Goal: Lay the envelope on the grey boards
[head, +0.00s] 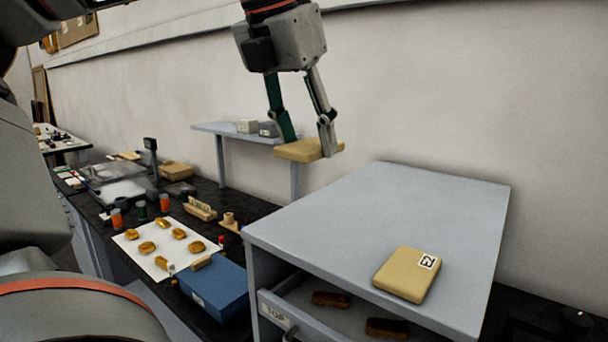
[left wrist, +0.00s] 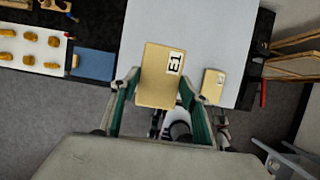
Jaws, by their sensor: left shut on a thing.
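My left gripper (head: 308,147) is shut on a tan envelope (head: 297,152), held flat in the air above the back left of a grey cabinet. In the left wrist view the held envelope (left wrist: 155,88) shows an E1 label and sits between both fingers. A second tan envelope (head: 402,278), labelled E2, lies on the cabinet top near its front right; it also shows in the left wrist view (left wrist: 212,86). A small grey block (head: 268,129) is on the wall shelf; I cannot tell whether it is the grey boards.
The grey cabinet top (head: 375,205) is mostly bare. Its TOP drawer (head: 277,315) stands open with dark brown pieces inside. A blue box (head: 212,288), a white sheet (head: 135,245) with gilt fragments and small jars stand left. A wall shelf (head: 215,128) is behind.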

